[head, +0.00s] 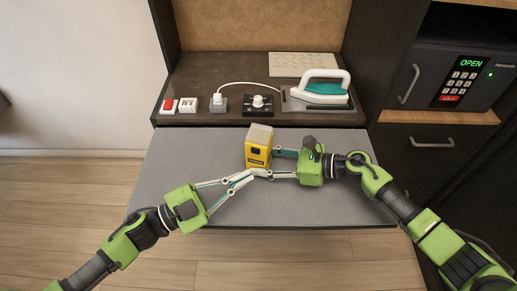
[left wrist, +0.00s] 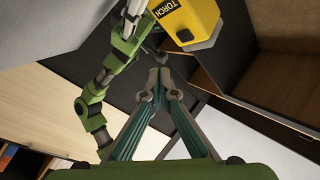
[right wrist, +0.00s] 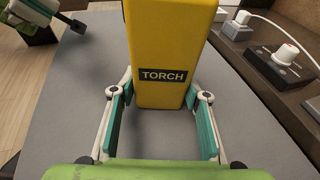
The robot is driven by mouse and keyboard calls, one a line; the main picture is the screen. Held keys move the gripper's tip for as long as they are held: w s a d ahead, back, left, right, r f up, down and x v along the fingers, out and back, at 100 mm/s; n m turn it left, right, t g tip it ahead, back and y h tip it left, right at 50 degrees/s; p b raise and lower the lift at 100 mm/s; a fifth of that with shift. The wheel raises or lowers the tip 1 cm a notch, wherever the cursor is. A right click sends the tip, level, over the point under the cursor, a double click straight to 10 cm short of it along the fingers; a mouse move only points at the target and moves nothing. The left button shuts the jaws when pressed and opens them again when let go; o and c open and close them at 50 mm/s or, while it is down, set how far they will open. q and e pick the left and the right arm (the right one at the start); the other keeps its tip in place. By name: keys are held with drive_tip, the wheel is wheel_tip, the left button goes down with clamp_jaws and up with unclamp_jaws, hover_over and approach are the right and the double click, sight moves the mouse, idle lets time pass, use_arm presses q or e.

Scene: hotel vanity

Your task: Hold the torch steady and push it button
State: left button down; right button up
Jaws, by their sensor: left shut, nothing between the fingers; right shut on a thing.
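The torch (head: 258,152) is a yellow block with a pale top and a black "TORCH" label; it is roughly upright over the grey pull-out board. My right gripper (head: 272,163) is shut on its lower part from the right. In the right wrist view, its fingers lie on either side of the torch (right wrist: 162,48). My left gripper (head: 254,173) is shut and empty, its tips close to the torch's lower end. In the left wrist view, the torch (left wrist: 187,18) appears beyond and right of the tips (left wrist: 160,75); they look apart from it.
The grey board (head: 190,155) is otherwise clear. On the dark counter behind stand a red switch (head: 169,105), a white plug on its socket (head: 218,103), a knob box (head: 258,105) and an iron (head: 320,90). A safe (head: 455,75) is at right.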

sight(266, 151)
use_arm(q)
drive_tip(key=shift+w+d, duration=0.2)
drive_tip(key=shift+w, duration=0.55)
drive_tip(key=shift+w+d, duration=0.25)
drive_tip(key=shift+w, duration=0.5)
drive_tip(key=shift+w+d, duration=0.2)
drive_tip(key=shift+w, duration=0.55)
drive_tip(key=shift+w+d, duration=0.1)
drive_tip(key=shift+w, duration=0.35)
drive_tip(key=shift+w, duration=0.15)
drive_tip(key=shift+s, duration=0.6)
drive_tip(key=s+a, duration=0.2)
drive_tip(key=s, duration=0.4)
idle(0.4)
